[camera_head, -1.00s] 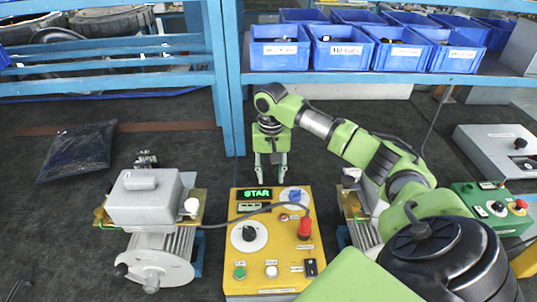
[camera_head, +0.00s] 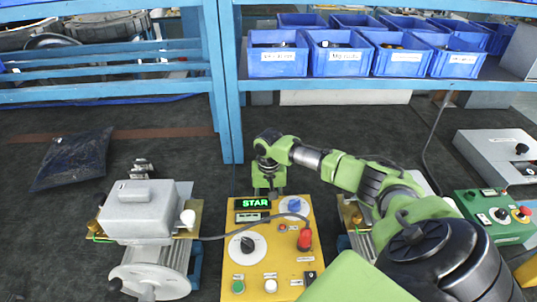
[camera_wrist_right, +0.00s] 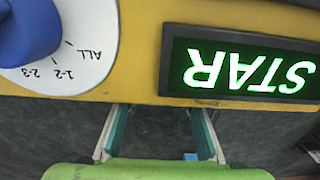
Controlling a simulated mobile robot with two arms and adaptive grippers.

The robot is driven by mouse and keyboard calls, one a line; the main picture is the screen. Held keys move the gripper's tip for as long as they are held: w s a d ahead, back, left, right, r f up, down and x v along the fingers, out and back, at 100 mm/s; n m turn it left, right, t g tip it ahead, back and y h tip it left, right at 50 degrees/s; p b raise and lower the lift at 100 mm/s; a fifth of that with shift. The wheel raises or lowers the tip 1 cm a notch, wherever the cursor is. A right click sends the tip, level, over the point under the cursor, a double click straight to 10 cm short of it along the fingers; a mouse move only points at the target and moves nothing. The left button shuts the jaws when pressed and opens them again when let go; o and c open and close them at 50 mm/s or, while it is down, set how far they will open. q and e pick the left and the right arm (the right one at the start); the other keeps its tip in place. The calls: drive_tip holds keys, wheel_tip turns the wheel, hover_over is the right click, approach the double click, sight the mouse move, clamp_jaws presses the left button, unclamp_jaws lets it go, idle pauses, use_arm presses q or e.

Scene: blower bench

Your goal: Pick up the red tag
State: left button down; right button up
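I cannot make out a red tag for certain in either view. A red plug-like piece (camera_head: 305,239) with a black cable stands on the right side of the yellow control panel (camera_head: 285,262). My right gripper (camera_head: 269,192) is at the panel's far edge, just behind the lit green STAR display (camera_head: 253,204). In the right wrist view my right gripper (camera_wrist_right: 158,112) is open, with nothing between its fingers. The display (camera_wrist_right: 240,73) and part of a blue knob (camera_wrist_right: 25,28) show close by there. My left gripper is out of view.
Grey motor units stand left (camera_head: 140,208) and right of the panel, the right one partly hidden by my arm. Blue bins (camera_head: 277,62) line the shelf behind. A green box (camera_head: 490,210) is at the right.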

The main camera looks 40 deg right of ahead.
drive_tip(key=shift+f, duration=1.6)
drive_tip(key=shift+r, duration=0.1)
clamp_jaws()
drive_tip(key=shift+r, duration=0.1)
